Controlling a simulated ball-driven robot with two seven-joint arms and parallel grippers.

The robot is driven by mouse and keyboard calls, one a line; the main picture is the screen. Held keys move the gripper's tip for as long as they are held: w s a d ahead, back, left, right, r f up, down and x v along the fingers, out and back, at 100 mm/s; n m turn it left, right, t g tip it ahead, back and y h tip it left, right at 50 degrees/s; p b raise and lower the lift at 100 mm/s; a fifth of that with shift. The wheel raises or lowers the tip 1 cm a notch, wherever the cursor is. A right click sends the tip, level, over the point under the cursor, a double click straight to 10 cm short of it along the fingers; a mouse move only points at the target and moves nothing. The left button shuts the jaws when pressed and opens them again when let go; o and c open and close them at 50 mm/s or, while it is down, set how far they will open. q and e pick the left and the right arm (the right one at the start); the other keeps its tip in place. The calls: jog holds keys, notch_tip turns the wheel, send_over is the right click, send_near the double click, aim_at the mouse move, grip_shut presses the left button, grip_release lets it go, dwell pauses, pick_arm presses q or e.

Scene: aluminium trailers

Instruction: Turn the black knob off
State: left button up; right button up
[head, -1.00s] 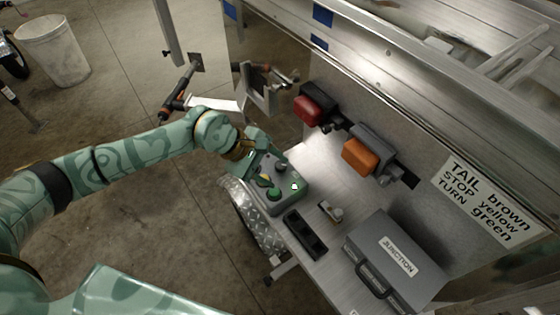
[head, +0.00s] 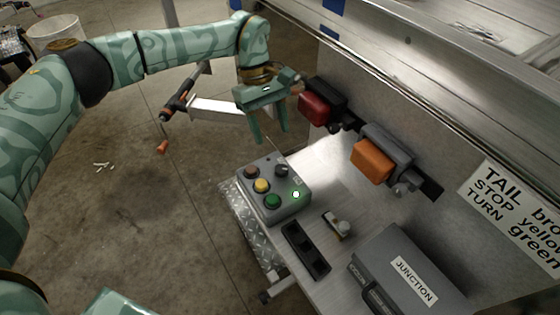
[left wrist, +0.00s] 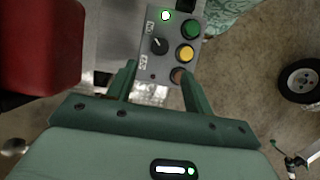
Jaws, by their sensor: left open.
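The grey control box (head: 262,205) sits on the metal shelf. Its black knob (head: 281,171) is at the back right of the box, with a brown, a yellow and a green button beside it. In the left wrist view the black knob (left wrist: 159,46) has a white pointer mark angled to the upper left, towards the ON label (left wrist: 150,27); the OFF label (left wrist: 143,62) is lower. A small white light (head: 296,194) on the box is lit. My left gripper (head: 270,137) is open and empty, above and behind the box, fingers pointing down. My right gripper is not visible.
A red lamp (head: 315,108) is close to the right of my left gripper, and an orange lamp (head: 371,162) is further right. A black switch holder (head: 305,250), a small connector (head: 337,226) and a grey junction case (head: 410,270) stand on the shelf.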

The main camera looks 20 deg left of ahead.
aim_at(281, 167)
pick_arm(q)
jog(key=b+x, duration=0.1)
jog(key=x, duration=0.8)
jog(key=shift+d+f, duration=0.1)
jog(key=shift+f, duration=0.1)
jog(key=c, duration=1)
